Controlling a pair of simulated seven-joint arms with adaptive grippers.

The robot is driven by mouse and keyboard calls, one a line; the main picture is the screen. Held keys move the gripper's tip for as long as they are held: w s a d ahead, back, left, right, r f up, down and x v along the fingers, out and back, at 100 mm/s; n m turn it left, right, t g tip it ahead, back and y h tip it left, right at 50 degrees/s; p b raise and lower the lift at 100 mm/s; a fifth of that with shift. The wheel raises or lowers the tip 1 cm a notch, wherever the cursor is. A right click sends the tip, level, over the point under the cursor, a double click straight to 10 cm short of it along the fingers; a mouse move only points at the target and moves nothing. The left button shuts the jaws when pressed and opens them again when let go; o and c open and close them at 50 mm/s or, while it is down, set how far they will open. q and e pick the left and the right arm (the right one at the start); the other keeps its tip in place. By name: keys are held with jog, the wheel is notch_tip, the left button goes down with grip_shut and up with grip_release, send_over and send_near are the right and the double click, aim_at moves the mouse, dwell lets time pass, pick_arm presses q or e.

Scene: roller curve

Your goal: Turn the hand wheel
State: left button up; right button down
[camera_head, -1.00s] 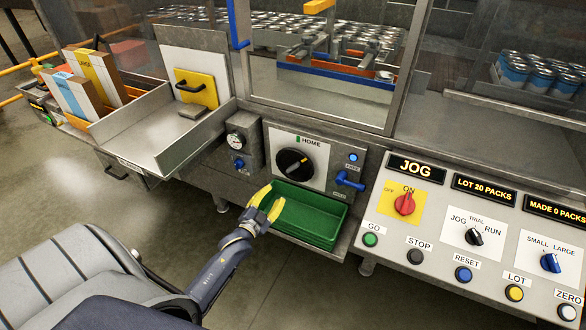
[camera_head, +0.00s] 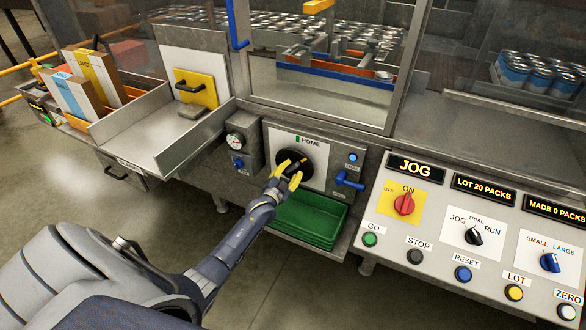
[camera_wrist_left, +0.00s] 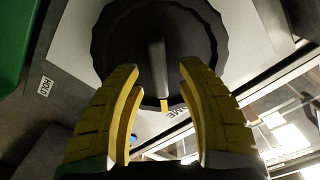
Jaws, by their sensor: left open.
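The hand wheel is a black round knob (camera_head: 290,160) on a white plate under the HOME label, partly hidden behind my left gripper in the head view. In the left wrist view the wheel (camera_wrist_left: 150,30) fills the top middle, with a raised grey bar across it and a yellow pointer tip. My left gripper (camera_head: 287,169) has yellow fingers and is at the front of the wheel. In the wrist view the open fingers (camera_wrist_left: 158,80) stand on either side of the bar, with gaps between. I cannot tell whether they touch the wheel. My right gripper is not in view.
A green tray (camera_head: 310,222) sits just below the wheel plate. A blue lever handle (camera_head: 348,181) sticks out right of the wheel, and a gauge (camera_head: 235,141) is to its left. The control panel (camera_head: 430,240) lies on the right.

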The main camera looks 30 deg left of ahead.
pick_arm(q)
jog(key=shift+w+a, duration=0.1)
jog(key=shift+w, duration=0.8)
jog(key=shift+o, duration=0.2)
grip_shut()
